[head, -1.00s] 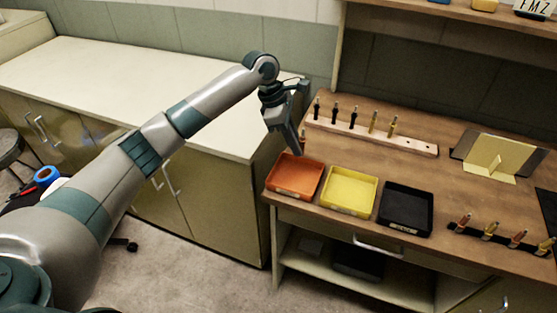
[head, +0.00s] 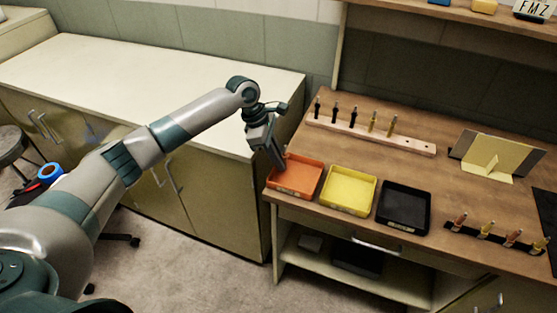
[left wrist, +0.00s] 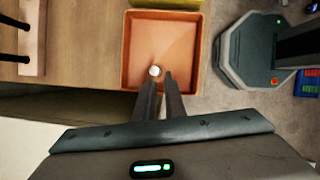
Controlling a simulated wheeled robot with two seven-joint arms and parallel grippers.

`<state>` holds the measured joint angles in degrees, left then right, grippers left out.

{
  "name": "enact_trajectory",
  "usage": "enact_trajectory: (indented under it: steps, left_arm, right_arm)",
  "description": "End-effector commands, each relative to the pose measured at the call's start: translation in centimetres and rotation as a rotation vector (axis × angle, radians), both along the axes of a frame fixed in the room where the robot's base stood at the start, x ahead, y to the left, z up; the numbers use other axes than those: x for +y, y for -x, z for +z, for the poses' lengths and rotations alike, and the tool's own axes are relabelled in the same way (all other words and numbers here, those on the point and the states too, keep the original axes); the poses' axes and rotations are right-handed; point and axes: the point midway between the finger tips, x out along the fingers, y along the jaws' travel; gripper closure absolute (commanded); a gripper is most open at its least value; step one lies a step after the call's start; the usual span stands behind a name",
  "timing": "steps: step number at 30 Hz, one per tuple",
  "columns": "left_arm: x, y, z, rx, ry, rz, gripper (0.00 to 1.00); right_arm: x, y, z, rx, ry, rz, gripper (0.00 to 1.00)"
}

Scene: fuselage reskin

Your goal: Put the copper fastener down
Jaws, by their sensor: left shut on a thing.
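My left gripper (head: 281,168) is shut and points down at the left part of the orange tray (head: 309,179). In the left wrist view its fingertips (left wrist: 159,76) close on a small fastener, seen end-on as a pale round tip (left wrist: 154,71). Its copper body is hidden by the fingers. The fastener is over the inside of the orange tray (left wrist: 188,45), whose floor looks otherwise empty. I cannot tell whether the fastener touches that floor. My right gripper is out of view.
A yellow tray (head: 348,189) and a black tray (head: 404,207) stand to the right. Behind is a wooden rack (head: 400,143) with several upright pins. A dark strip (head: 497,243) holds several copper and gold fasteners. A propped panel (head: 496,158) stands at the back right.

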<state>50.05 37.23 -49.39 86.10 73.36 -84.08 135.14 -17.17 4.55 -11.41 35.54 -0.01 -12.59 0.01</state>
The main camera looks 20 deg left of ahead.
Motion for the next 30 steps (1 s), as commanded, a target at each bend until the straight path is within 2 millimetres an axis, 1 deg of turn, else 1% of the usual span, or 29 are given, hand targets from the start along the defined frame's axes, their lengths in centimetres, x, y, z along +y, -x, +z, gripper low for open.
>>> enact_trajectory:
  steps: [1,5,12,16,17,18,19,30]
  left_arm:
    - [0.0,0.1,-0.4,0.002,0.0,0.0,1.0]
    - [0.0,0.0,-1.3,-0.001,0.001,0.0,1.0]
    - [0.0,0.0,-1.4,-0.001,0.0,-0.001,1.0]
    - [0.0,0.0,-1.6,-0.001,0.0,0.0,1.0]
    - [0.0,0.0,-1.6,-0.001,0.0,-0.001,0.85]
    - [0.0,0.0,-1.7,-0.001,0.0,-0.001,0.75]
    - [0.0,0.0,-1.6,-0.001,0.0,-0.001,0.71]
    - [0.0,0.0,-1.6,-0.002,0.0,0.0,0.71]
  right_arm:
    - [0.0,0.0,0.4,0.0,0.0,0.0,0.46]
    - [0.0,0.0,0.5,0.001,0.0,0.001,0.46]
    - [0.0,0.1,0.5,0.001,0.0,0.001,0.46]
    - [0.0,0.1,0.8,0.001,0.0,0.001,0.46]
    - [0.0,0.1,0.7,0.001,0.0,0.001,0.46]
    - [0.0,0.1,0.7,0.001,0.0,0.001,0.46]
    - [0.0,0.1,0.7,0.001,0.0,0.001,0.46]
    - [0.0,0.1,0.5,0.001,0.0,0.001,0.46]
